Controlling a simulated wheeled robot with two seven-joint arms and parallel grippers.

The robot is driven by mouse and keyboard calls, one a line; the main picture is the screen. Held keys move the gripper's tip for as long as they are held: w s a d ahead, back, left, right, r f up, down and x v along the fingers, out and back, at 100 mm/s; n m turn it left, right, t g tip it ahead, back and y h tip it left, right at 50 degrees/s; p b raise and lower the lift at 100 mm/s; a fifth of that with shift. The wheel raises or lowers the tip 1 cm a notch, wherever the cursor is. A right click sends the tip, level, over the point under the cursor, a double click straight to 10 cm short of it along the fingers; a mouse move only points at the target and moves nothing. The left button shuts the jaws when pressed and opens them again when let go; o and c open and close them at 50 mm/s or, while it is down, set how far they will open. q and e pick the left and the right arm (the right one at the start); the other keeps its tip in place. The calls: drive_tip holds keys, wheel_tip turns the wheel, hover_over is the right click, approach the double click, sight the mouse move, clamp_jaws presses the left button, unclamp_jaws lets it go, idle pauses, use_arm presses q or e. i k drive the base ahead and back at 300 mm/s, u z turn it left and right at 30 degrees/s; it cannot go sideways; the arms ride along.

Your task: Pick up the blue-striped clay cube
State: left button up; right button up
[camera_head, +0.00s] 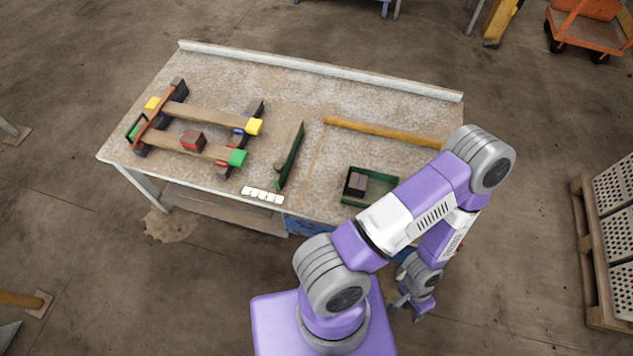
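The blue-striped clay cube (357,184) is a small dark block with a brownish top and a bit of blue on it. It sits inside a shallow green tray (382,175) near the front right of the table. My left gripper (406,311) hangs low in front of the table, below and right of the tray, well apart from the cube. Its fingers look spread, with nothing visible between them. Part of my purple and white arm passes close to the tray's right side in the picture. My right gripper is not in view.
The table (235,75) has a raised back edge. A pallet (588,255) stands right.

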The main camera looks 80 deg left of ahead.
sight(357, 187)
drive_tip(key=u, duration=2)
